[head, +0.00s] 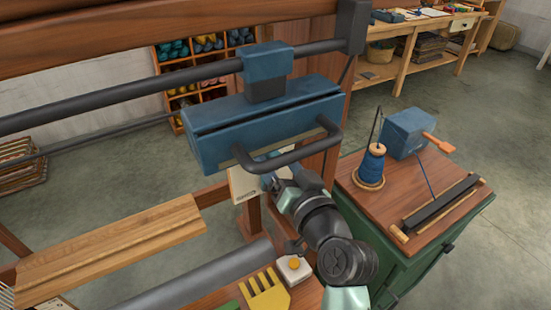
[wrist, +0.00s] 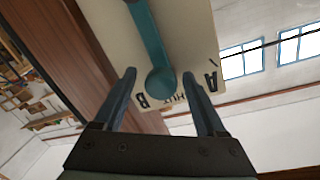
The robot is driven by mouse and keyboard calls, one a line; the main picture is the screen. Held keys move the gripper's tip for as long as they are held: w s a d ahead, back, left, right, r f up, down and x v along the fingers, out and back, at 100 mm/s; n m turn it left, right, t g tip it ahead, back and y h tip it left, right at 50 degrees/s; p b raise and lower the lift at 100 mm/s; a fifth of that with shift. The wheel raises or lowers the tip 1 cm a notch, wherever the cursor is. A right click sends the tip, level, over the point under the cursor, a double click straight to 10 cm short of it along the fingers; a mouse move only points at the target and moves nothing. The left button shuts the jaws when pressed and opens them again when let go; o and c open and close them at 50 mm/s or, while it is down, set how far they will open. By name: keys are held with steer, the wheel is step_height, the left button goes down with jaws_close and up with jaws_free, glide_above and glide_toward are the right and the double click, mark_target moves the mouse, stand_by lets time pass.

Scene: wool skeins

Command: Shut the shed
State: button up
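A cream plate (wrist: 190,40) with a teal lever (wrist: 147,35) fills the top of the wrist view. The lever ends in a round knob (wrist: 161,83). The plate's lettering appears upside down: a B, an A and a word between them, partly covered by the knob, of which "HUT" shows. My gripper (wrist: 160,76) is open, with one finger on each side of the knob and visible gaps to both. In the head view the plate (head: 241,186) is on the loom post, below the blue beater (head: 260,125), and my gripper (head: 268,180) is in front of it, hiding most of the lever.
The beater's dark handle (head: 290,155) arches just above my gripper. A green cabinet (head: 375,175) at right bears a blue yarn cone (head: 372,165), a blue box (head: 408,132) and a dark bar (head: 440,205). A yellow comb-like piece (head: 265,297) and a button box (head: 294,268) lie below.

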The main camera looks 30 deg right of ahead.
steer(key=shift+r, duration=0.1)
steer(key=s+a+b, duration=0.1)
steer(key=s+b, duration=0.1)
steer(key=s, duration=1.1)
steer(key=shift+r, duration=0.4)
